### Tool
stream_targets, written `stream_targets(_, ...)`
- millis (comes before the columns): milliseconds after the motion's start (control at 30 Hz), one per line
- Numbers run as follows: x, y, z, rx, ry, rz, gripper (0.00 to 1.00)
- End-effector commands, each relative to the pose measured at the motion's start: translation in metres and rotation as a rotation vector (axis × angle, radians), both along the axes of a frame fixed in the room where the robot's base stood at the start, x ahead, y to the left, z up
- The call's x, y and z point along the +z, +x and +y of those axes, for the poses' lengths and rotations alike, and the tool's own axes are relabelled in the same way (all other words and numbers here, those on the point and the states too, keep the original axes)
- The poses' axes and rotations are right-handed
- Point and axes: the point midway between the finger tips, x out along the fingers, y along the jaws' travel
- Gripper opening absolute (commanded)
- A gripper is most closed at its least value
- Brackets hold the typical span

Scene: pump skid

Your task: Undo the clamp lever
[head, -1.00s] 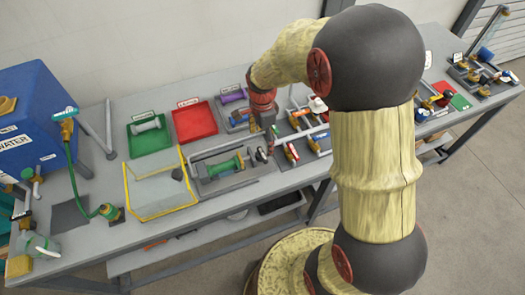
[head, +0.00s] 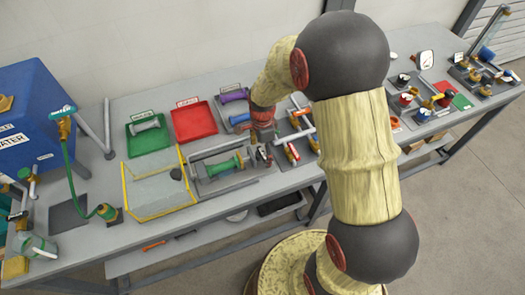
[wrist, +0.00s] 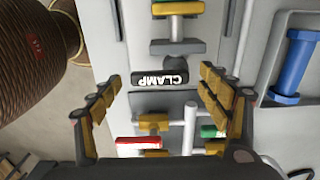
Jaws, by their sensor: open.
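In the head view my gripper (head: 262,155) hangs beside the right end of the fixture with the green spool piece (head: 222,167). The arm hides part of the bench there.
Small pipes with a red-and-white part (wrist: 139,145) and a green part (wrist: 208,131) lie below the label. A blue spool (wrist: 294,65) sits in a grey tray to the right. A yellow-edged clear box (head: 157,185) and red tray (head: 194,119) stand left of the gripper.

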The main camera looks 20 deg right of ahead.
Motion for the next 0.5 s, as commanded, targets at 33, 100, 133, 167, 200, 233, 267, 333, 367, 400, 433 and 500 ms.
stream_targets(33, 0.0002, 0.0, 0.0, 0.0, 0.0, 0.0, 0.77)
stream_targets(100, 0.0002, 0.0, 0.0, 0.0, 0.0, 0.0, 0.73)
stream_targets(133, 0.0003, 0.0, 0.0, 0.0, 0.0, 0.0, 0.71)
stream_targets(167, 0.0003, 0.0, 0.0, 0.0, 0.0, 0.0, 0.69)
stream_targets(200, 0.0003, 0.0, 0.0, 0.0, 0.0, 0.0, 0.67)
stream_targets(233, 0.0003, 0.0, 0.0, 0.0, 0.0, 0.0, 0.65)
stream_targets(267, 0.0003, -0.0001, 0.0, 0.0, 0.0, 0.0, 0.64)
stream_targets(333, 0.0003, -0.0001, 0.0, 0.0, 0.0, 0.0, 0.6)
stream_targets(367, 0.0003, -0.0001, 0.0, 0.0, 0.0, 0.0, 0.58)
stream_targets(400, 0.0003, -0.0001, 0.0, 0.0, 0.0, 0.0, 0.56)
stream_targets(433, 0.0003, -0.0001, 0.0, 0.0, 0.0, 0.0, 0.54)
stream_targets(500, 0.0004, 0.0, 0.0, 0.0, 0.0, 0.0, 0.5)
